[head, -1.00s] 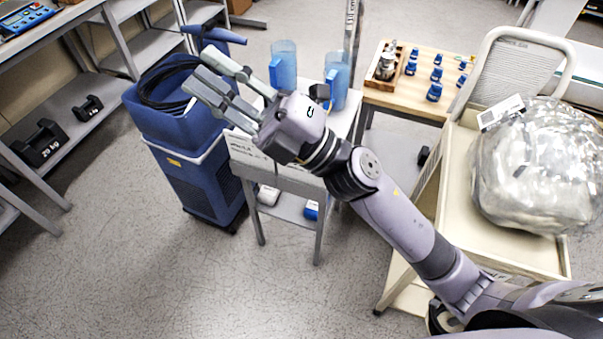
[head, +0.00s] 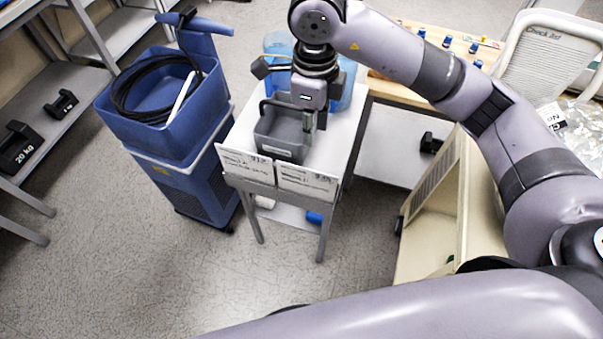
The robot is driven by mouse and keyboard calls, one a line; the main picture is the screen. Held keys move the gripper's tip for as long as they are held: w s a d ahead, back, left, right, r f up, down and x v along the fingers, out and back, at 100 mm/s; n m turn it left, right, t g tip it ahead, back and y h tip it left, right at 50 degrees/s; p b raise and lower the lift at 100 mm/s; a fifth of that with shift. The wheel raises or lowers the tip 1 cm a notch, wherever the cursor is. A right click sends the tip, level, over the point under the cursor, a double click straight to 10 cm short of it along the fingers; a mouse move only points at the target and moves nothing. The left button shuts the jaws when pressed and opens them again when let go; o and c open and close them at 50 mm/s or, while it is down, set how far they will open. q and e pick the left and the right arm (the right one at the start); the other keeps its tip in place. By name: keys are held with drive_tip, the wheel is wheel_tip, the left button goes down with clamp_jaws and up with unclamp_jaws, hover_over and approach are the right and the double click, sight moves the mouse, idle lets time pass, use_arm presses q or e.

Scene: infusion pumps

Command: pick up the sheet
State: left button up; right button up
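Two white paper sheets with handwriting show at the front edge of the small white table: a left sheet (head: 245,166) and a right sheet (head: 306,184). I cannot tell which one the task means. My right gripper (head: 288,122) points down over the tabletop, behind these sheets, at a small grey bin (head: 280,147). Its fingers look spread apart, with no sheet visible between them. The bin and fingers overlap in view, so contact is unclear. My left arm crosses the bottom of the picture; its gripper is out of view.
A blue bin holding a black cable (head: 150,105) stands left of the table. Blue pitchers (head: 278,45) stand behind my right gripper. A cream cart (head: 430,240) and a wooden board with blue-topped items (head: 455,45) are to the right. The floor in front is clear.

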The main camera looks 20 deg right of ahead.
approach(311, 174)
wheel_tip(311, 174, down, 10)
drive_tip(key=shift+p, duration=1.15)
drive_tip(key=shift+f, duration=0.35)
use_arm(q)
drive_tip(key=shift+g, duration=0.3)
drive_tip(key=s, duration=0.1)
drive_tip(key=s+r, duration=0.2)
drive_tip(key=s, duration=0.1)
drive_tip(key=shift+s+a, duration=0.1)
drive_tip(key=shift+a, duration=0.05)
use_arm(e)
drive_tip(key=shift+w, duration=0.1)
drive_tip(key=shift+c, duration=0.2)
use_arm(q)
drive_tip(key=shift+w, duration=0.2)
use_arm(e)
clamp_jaws()
